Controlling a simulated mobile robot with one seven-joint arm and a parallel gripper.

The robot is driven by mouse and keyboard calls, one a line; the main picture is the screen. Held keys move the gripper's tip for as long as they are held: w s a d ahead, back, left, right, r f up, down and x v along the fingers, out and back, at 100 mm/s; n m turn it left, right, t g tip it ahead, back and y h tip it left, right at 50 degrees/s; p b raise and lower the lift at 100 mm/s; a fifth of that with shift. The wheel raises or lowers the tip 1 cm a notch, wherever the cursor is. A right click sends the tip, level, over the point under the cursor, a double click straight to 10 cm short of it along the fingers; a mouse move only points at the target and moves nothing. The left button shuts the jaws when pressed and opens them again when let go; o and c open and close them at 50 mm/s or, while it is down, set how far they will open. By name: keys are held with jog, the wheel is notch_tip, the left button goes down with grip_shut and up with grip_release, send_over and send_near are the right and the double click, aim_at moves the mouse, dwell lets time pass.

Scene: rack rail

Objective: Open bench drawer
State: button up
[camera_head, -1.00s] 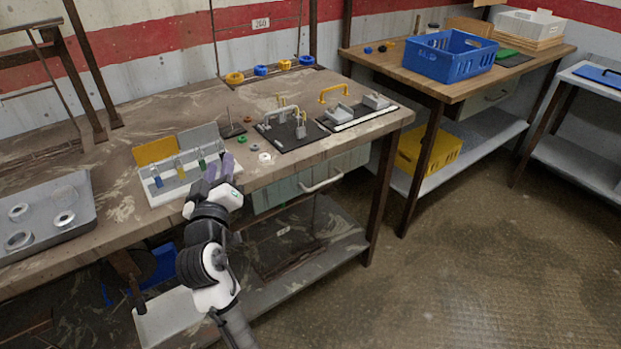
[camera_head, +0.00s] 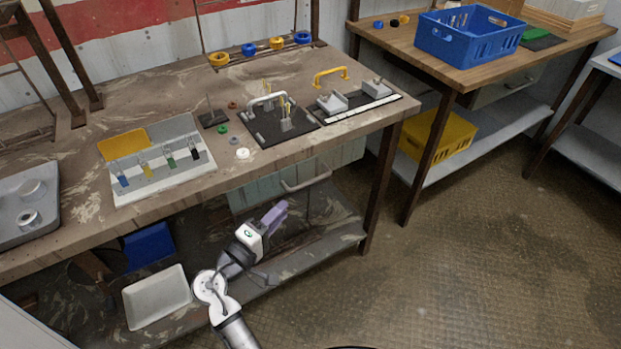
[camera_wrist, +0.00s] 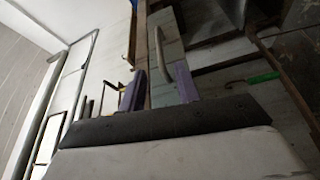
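The bench drawer has a pale green-grey front (camera_head: 262,194) under the front edge of the left workbench (camera_head: 75,220). It looks shut. Its light curved bar handle (camera_head: 306,184) is on the front. My gripper (camera_head: 275,214), with purple fingers, is below and in front of the drawer, apart from the handle. In the wrist view my gripper (camera_wrist: 161,88) is open, with nothing between its fingertips. The drawer front (camera_wrist: 167,25) and the handle (camera_wrist: 159,50) show beyond and between the fingers there.
A lower shelf (camera_head: 335,235) is under the bench, behind my gripper, with a white tray (camera_head: 157,297) at left. A dark bench leg (camera_head: 382,190) stands right of the drawer. The floor (camera_head: 480,255) in front is clear.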

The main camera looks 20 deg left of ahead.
aim_at(308, 182)
jog(key=shift+p+x, duration=1.2)
jog(key=shift+x, duration=4.5)
jog(key=shift+r, duration=0.1)
jog(key=shift+c, duration=0.4)
grip_shut()
